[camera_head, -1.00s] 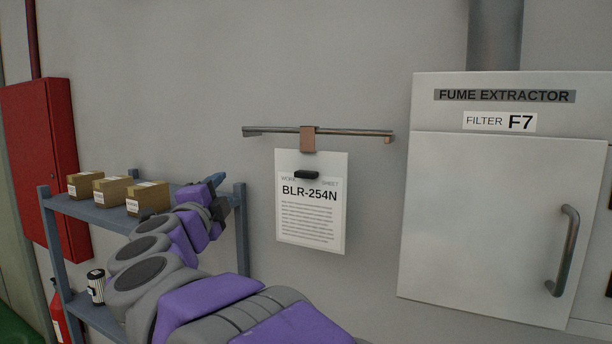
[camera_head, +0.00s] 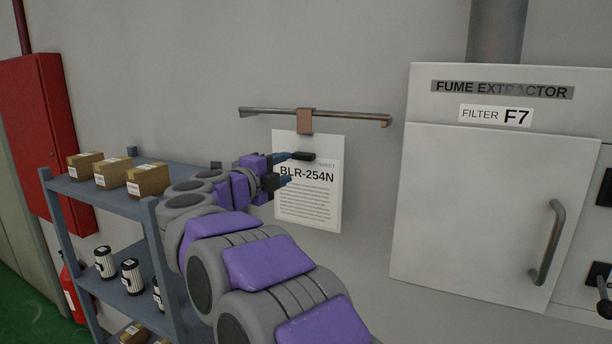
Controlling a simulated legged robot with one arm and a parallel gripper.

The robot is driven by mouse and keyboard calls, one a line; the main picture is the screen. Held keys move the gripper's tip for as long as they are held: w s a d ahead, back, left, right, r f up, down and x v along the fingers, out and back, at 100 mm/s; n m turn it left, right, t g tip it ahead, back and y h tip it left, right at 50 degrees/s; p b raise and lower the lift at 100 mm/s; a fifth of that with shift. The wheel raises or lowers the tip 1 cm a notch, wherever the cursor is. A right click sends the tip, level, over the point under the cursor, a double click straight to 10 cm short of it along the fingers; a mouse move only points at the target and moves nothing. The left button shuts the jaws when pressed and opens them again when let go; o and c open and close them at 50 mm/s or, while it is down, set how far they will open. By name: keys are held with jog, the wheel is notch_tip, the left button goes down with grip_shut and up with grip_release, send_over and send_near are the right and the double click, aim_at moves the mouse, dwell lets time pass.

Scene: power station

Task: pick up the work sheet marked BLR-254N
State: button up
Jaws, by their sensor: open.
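The white work sheet marked BLR-254N (camera_head: 308,204) hangs upright against the wall, under a tan clip (camera_head: 305,121) on a metal rail (camera_head: 350,117). The fingers cover part of the sheet's heading and left edge. I cannot tell whether they touch the block or the sheet.
A blue-grey shelf (camera_head: 105,197) with cardboard boxes (camera_head: 147,179) and filters (camera_head: 131,275) stands at the left, close to my arm. A red cabinet (camera_head: 45,140) is behind it. The fume extractor (camera_head: 470,200) stands at the right. The wall between sheet and extractor is clear.

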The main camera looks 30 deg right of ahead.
aim_at(298, 159)
jog(key=x, duration=0.3)
jog(key=r+p+x, duration=0.1)
jog(key=x, duration=0.1)
jog(key=shift+w+d, duration=0.1)
jog(key=shift+w, duration=0.25)
jog(key=shift+w+d+f, duration=0.15)
jog(key=shift+w+d, duration=0.1)
jog(key=shift+d, duration=0.3)
jog(key=shift+s+d, duration=0.15)
jog(key=shift+a, duration=0.25)
jog(key=c, duration=0.9)
grip_shut()
jog(key=shift+f, duration=0.1)
